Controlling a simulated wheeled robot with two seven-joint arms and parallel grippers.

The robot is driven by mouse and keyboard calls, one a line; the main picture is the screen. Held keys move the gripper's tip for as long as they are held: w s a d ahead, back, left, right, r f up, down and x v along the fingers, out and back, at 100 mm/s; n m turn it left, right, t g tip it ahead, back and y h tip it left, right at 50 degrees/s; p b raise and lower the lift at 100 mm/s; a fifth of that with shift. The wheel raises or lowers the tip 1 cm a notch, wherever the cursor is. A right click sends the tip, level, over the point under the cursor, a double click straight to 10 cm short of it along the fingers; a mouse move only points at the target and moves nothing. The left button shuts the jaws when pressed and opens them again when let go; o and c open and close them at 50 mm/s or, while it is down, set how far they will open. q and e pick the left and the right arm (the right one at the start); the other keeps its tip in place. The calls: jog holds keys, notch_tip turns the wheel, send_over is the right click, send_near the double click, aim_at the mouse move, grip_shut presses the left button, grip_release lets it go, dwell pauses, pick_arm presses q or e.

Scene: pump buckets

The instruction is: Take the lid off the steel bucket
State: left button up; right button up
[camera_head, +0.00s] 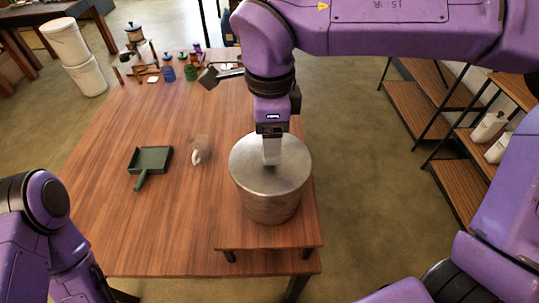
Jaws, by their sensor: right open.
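The steel bucket (268,208) stands on a low wooden stand at the table's front right. Its flat round lid (292,160) lies on top and appears to cover the whole mouth. My right gripper (271,158) is over the lid, pointing down, with its fingers near the lid's middle. It is open. Any handle on the lid is hidden behind the fingers, and I cannot tell whether they touch the lid. My left arm shows at the lower left, but its gripper is not in view.
A dark green dustpan (150,160) and a clear cup-like item (198,147) lie left of the bucket on the table (110,225). Bottles (190,73) and small items stand at the far end. White buckets (88,78) are beyond. Shelves (420,110) stand on the right.

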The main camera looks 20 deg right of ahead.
jog(key=shift+f, duration=0.35)
jog(key=shift+s+r, duration=0.15)
jog(key=shift+s, duration=0.25)
jog(key=c, duration=0.4)
jog(key=shift+w, duration=0.1)
grip_shut()
